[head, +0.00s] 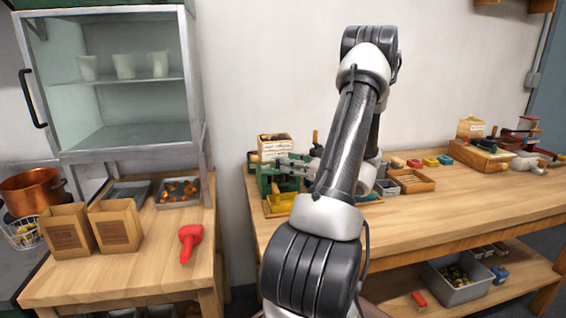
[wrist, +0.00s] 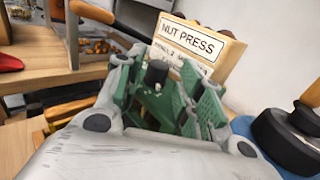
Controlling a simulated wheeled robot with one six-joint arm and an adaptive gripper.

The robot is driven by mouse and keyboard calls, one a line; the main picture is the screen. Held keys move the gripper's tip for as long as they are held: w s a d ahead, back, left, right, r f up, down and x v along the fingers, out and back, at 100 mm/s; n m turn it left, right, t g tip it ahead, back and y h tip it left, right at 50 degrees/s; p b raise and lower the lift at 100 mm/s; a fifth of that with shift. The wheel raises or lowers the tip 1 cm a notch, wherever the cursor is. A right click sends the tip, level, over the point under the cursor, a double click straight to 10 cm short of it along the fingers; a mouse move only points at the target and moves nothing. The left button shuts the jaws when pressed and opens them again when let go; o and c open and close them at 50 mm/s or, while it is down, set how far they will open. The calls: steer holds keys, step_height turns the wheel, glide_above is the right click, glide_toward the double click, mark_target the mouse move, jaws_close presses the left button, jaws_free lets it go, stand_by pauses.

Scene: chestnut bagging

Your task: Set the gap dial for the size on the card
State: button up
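The green nut press (head: 265,184) stands at the left end of the long bench, partly behind my arm. In the wrist view its green body (wrist: 150,108) lies between and beyond my fingers. A black round knob (wrist: 157,73) stands up from it; I cannot tell whether this is the gap dial, and no scale is readable. My gripper (wrist: 157,80) is open, with one finger on each side of the knob and no clear contact. A pale sign (wrist: 188,44) reading "NUT PRESS" stands behind, with a smaller line too blurred to read fully. It also shows in the head view (head: 275,147).
A dark round part (wrist: 285,140) is close at right. Small trays (head: 412,181) and blocks lie right of the press. Paper bags (head: 115,228) and a red tool (head: 190,240) are on the left table.

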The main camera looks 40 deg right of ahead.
steer(key=shift+x, duration=1.7)
steer(key=shift+c, duration=0.3)
steer(key=c, duration=0.7)
